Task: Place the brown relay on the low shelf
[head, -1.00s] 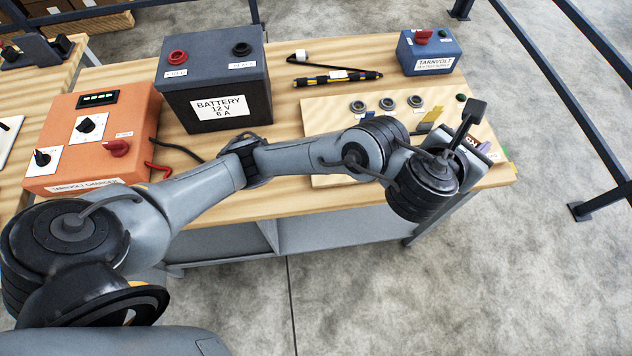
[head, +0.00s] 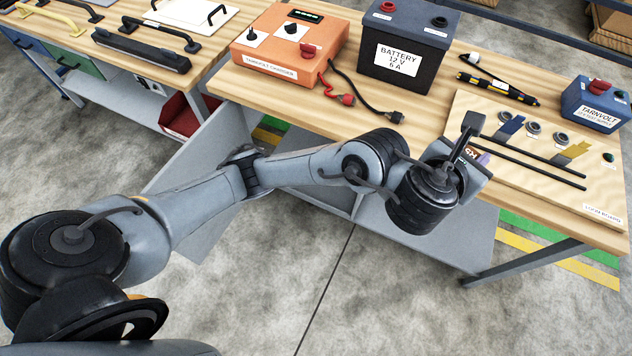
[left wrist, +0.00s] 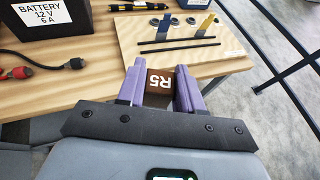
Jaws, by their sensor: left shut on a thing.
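The brown relay (left wrist: 160,85), marked R5, is between the purple fingers of my left gripper (left wrist: 160,90) in the left wrist view. The gripper is shut on it. In the head view my left gripper (head: 476,156) is by the bench's front edge, at the left side of the light wooden board; the wrist mostly hides the relay there. The low shelf (head: 450,240) is the grey surface under the bench, partly hidden by my left arm and the bench top. My right gripper is not in view.
The bench top holds an orange charger (head: 288,45), a dark battery (head: 405,45), loose red and black leads (head: 360,90), and a blue Tarnvolt box (head: 597,103). The wooden board (head: 545,190) carries two black rods. A bench leg (head: 530,262) stands right of the shelf.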

